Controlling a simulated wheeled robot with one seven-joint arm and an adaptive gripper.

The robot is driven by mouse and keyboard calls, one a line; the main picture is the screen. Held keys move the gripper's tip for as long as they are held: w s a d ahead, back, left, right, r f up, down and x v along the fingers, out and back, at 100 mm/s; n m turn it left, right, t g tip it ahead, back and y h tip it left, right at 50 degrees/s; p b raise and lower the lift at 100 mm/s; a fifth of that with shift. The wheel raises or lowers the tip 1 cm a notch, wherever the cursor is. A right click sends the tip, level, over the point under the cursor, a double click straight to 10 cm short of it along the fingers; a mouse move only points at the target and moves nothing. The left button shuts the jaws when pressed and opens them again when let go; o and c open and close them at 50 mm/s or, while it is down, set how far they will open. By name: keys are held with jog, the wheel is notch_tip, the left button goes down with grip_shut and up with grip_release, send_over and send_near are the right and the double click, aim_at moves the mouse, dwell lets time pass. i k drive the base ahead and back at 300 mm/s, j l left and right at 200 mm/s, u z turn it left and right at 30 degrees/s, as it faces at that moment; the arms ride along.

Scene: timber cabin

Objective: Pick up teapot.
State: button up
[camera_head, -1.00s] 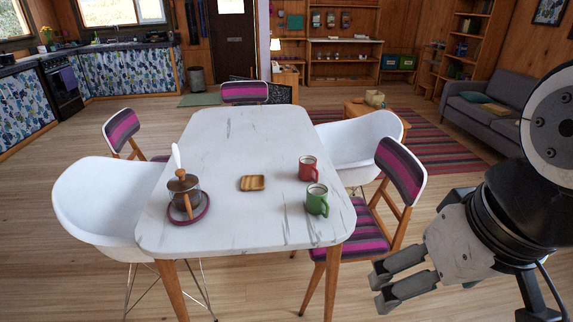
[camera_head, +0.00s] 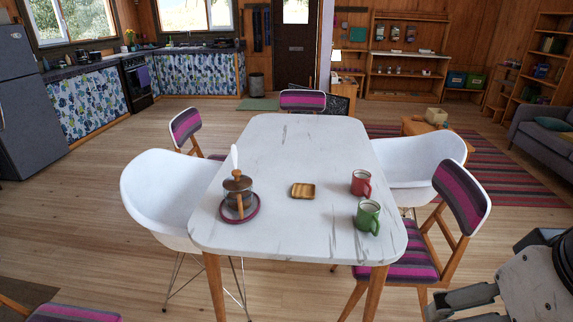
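The teapot (camera_head: 238,191), a dark glass pot with a wooden lid and wooden handle, stands upright on a round purple-rimmed trivet (camera_head: 240,218). It is at the near left of the white marbled table (camera_head: 300,150). A pale upright utensil shows just behind its lid. My gripper (camera_head: 462,304) is at the bottom right, in front of the striped chair and well apart from the teapot. It is partly cut off by the frame edge, so its opening cannot be judged.
A small wooden dish (camera_head: 303,191), a red mug (camera_head: 361,183) and a green mug (camera_head: 367,216) stand right of the teapot. A white chair (camera_head: 165,190) is at the table's left, another (camera_head: 420,155) at its right. A striped chair (camera_head: 462,196) stands between table and gripper.

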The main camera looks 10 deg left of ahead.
aim_at(241, 203)
jog(key=i+j, duration=0.1)
jog(key=j, duration=1.25)
jog(key=i+j, duration=0.15)
jog(key=j, duration=0.55)
